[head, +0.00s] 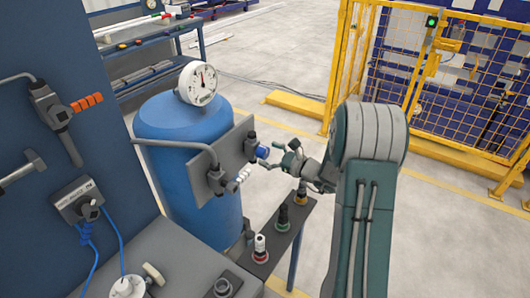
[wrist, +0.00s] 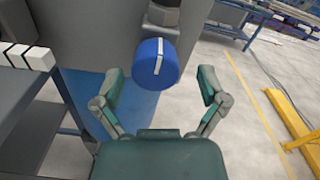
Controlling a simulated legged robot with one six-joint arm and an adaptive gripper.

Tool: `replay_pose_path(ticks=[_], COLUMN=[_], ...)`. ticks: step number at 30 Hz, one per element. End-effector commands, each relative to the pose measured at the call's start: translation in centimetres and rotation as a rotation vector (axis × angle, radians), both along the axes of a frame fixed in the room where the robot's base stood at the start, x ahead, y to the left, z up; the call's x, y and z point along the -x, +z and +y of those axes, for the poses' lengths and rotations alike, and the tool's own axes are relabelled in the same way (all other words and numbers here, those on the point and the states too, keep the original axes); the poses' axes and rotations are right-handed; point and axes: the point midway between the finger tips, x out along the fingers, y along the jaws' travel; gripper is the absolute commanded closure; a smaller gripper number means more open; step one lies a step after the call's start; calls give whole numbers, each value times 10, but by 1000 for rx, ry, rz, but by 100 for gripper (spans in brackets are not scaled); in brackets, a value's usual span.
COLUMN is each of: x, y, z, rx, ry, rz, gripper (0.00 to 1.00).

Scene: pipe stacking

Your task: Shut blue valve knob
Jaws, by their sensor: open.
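The blue valve knob (head: 263,152) sits on a grey panel (head: 230,150) in front of a blue tank (head: 175,125). In the wrist view the blue knob (wrist: 155,63) is a short cylinder with a white stripe on its face, running nearly upright with a slight tilt. My gripper (head: 275,157) reaches in from the right of the knob. In the wrist view my gripper (wrist: 160,88) is open, with one finger to each side of the knob and gaps between. The knob lies near or just beyond the fingertips; I cannot tell the exact depth.
A white-ridged valve handle (head: 243,175) is on the same panel, left of the knob. A narrow shelf (head: 280,240) with several small coloured knobs stands below my gripper. A round gauge (head: 198,83) tops the tank. Yellow fencing (head: 450,80) stands at the back right.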

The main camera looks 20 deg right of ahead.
Motion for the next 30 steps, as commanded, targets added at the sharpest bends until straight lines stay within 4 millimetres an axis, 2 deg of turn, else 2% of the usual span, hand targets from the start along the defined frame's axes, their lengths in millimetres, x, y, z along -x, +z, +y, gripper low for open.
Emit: replay_pose_path(ticks=[4, 12, 13, 14, 15, 17, 18, 30], x=[-10, -12, -12, -11, -11, -11, -11, -12], y=[0, 0, 0, 0, 0, 0, 0, 0], z=[8, 8, 8, 8, 8, 8, 8, 8], rx=[1, 0, 0, 0, 0, 0, 1, -22], ry=[2, 0, 0, 0, 0, 0, 0, -1], rz=[1, 0, 0, 0, 0, 0, 1, 17], gripper=[8, 8, 12, 26, 43, 70, 88, 90])
